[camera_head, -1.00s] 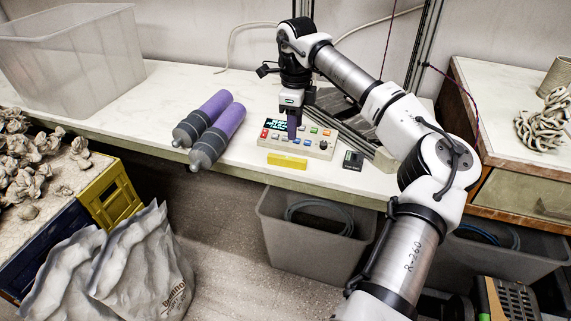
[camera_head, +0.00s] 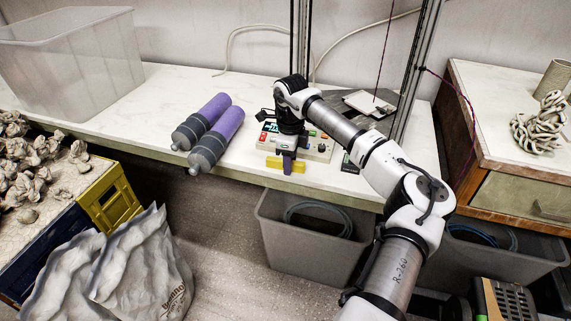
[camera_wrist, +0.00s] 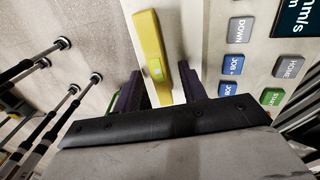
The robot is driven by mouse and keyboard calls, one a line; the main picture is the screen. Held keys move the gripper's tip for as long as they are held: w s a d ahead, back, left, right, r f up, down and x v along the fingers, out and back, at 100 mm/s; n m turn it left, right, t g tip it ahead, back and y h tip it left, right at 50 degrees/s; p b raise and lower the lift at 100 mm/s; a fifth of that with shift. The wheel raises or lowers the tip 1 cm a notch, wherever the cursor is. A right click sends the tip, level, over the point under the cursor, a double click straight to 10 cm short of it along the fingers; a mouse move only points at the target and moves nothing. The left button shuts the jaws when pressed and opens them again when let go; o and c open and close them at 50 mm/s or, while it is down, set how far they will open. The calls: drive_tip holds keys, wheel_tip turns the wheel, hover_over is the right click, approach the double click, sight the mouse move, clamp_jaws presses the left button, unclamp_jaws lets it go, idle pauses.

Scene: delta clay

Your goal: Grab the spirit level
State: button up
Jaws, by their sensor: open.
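The spirit level is a small yellow bar (camera_head: 273,163) with a green vial, lying at the front edge of the white bench, in front of the control panel. In the wrist view the yellow bar (camera_wrist: 150,45) runs lengthwise, and its near end lies between my two purple fingers. My gripper (camera_head: 287,165) is open and points down over the middle of the bar, hiding part of it. In the wrist view my gripper (camera_wrist: 159,88) shows a finger on each side of the bar, with visible gaps. I cannot tell the exact height of the fingertips.
The control panel (camera_head: 318,150) with coloured buttons stands close behind the level. Two purple-and-grey cylinders (camera_head: 215,135) lie to the left on the bench. The bench edge drops to the floor, where a grey bin (camera_head: 310,250) stands below. A clear tub (camera_head: 70,65) is at the back left.

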clamp_jaws()
drive_tip(key=shift+r, duration=0.1)
